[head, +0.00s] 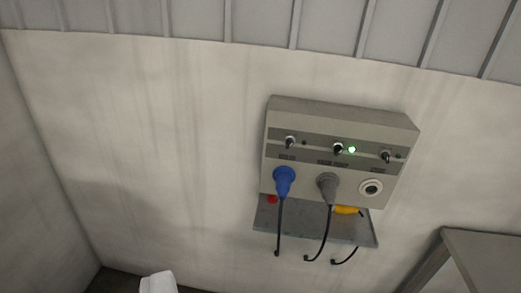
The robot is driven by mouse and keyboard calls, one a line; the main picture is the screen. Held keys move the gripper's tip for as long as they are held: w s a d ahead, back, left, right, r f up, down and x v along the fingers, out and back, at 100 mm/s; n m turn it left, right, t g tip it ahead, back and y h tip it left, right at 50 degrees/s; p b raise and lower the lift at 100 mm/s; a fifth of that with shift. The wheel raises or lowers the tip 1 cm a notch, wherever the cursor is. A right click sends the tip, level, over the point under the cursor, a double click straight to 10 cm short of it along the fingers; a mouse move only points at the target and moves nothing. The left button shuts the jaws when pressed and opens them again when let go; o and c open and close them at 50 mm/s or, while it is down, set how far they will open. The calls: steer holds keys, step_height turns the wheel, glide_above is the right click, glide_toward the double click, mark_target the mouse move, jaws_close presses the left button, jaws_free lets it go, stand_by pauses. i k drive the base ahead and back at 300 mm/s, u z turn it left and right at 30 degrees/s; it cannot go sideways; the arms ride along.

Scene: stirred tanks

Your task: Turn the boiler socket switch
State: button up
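A grey socket box (342,115) is fixed to the wall right of centre. It has three small switches in a row: a left switch (290,142), a middle switch (338,148) and a right switch (386,156). A green light (351,149) glows beside the middle switch. A blue plug (284,180) sits in the left socket and a grey plug (327,186) in the middle one. The right socket (371,188) is empty. The labels are too small to read, so I cannot tell which switch is the boiler's. I cannot make out my gripper.
A grey shelf (265,218) under the box bears a yellow plug (346,210) and a red item (271,199). Black cables hang below. A grey table-like structure (480,255) stands at lower right. A white object (158,283), unidentified, shows at the bottom edge. The wall left of the box is bare.

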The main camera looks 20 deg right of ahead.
mark_target(289, 142)
steer(key=u, duration=0.05)
steer(key=i, duration=1)
steer(key=u, duration=0.05)
